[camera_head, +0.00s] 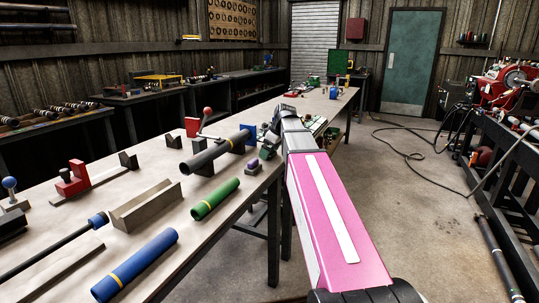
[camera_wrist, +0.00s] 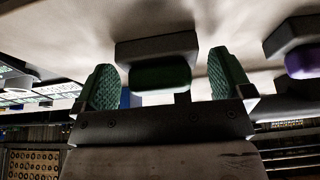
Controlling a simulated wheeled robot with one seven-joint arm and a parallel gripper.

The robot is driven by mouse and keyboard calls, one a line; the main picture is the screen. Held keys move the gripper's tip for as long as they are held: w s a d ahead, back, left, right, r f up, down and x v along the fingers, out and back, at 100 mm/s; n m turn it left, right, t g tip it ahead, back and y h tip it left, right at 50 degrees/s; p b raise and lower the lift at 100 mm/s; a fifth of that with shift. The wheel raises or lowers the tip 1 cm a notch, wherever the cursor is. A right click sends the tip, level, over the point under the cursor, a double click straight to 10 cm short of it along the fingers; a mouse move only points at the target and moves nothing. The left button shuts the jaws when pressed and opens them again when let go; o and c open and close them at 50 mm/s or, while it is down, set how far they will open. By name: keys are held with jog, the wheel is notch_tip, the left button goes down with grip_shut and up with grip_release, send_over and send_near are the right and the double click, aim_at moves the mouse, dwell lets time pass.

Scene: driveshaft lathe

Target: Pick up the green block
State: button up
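In the wrist view the green block (camera_wrist: 160,78) sits on a dark grey base (camera_wrist: 156,48) on the pale tabletop. My gripper (camera_wrist: 163,72) is open, with one green ribbed finger on each side of the block. A gap shows between the block and each finger, so they look apart. In the head view my gripper (camera_head: 270,133) is over the right part of the bench, beyond the purple block. The green block cannot be made out there; my arm and gripper cover that area.
A purple block (camera_head: 253,164) on its own base stands close by; it also shows in the wrist view (camera_wrist: 303,62). A dark shaft (camera_head: 205,158), a green cylinder (camera_head: 215,198), a blue cylinder (camera_head: 135,265) and a grey V-shaped holder (camera_head: 150,205) lie on the bench (camera_head: 190,232). The floor at right is mostly open.

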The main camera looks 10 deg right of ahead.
jog(key=c, duration=0.9)
jog(key=shift+o, duration=0.2)
jog(key=shift+r, duration=0.1)
jog(key=shift+r, duration=0.4)
jog(key=r, duration=0.3)
jog(key=shift+a+r, duration=0.2)
jog(key=shift+r, duration=0.05)
jog(key=s+a+r, duration=0.5)
jog(key=a+r, duration=0.1)
jog(key=a, duration=0.4)
jog(key=shift+r, duration=0.25)
jog(key=shift+a, duration=0.1)
jog(key=shift+o, duration=1)
jog(key=shift+w, duration=0.1)
